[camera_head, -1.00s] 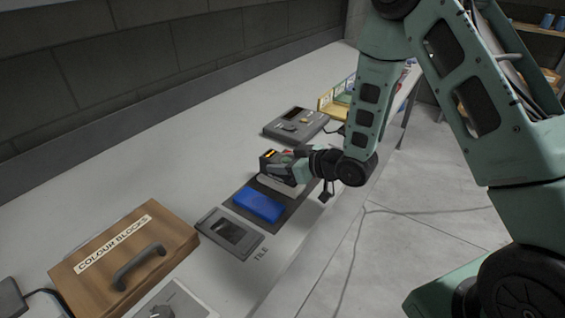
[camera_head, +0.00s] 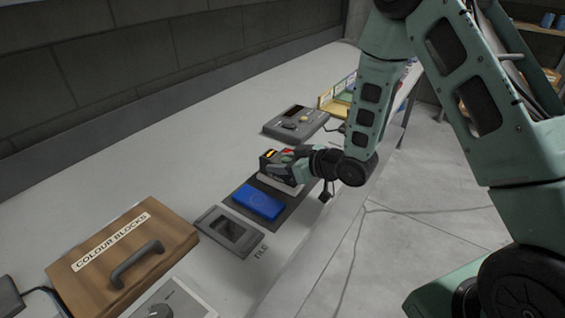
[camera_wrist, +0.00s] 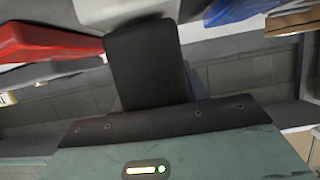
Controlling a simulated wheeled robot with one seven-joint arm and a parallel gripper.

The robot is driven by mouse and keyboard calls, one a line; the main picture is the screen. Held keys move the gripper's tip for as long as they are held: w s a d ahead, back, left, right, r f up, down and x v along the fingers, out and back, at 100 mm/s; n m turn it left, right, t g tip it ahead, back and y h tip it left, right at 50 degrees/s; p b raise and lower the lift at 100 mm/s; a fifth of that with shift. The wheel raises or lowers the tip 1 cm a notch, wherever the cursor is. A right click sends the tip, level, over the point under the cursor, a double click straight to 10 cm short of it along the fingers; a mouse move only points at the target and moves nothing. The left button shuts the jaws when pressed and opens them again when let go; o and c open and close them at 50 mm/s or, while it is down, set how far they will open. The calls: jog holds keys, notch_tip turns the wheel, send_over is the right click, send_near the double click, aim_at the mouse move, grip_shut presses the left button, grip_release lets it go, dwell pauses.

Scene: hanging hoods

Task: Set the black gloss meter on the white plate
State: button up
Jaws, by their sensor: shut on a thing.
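The black gloss meter (camera_head: 270,163) has a lit orange display and shows in the head view. My gripper (camera_head: 285,160) is shut on it, coming in from the right. The meter is right over the white plate (camera_head: 277,186), which shows only as a pale strip under it. I cannot tell whether the meter touches the plate. In the wrist view a dark block-like part (camera_wrist: 148,65) fills the middle, and I cannot tell if it is a finger or the meter.
A blue block (camera_head: 258,201) lies on the dark mat (camera_head: 284,211) just left of the plate. A grey framed tile (camera_head: 230,232) and a wooden box marked COLOUR BLOCKS (camera_head: 125,255) are further left. A grey instrument (camera_head: 295,123) stands behind. The bench by the wall is clear.

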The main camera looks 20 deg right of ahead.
jog(key=shift+f, duration=0.15)
jog(key=o, duration=1.5)
jog(key=p+v, duration=1.2)
jog(key=v, duration=0.5)
jog(key=shift+s, duration=0.2)
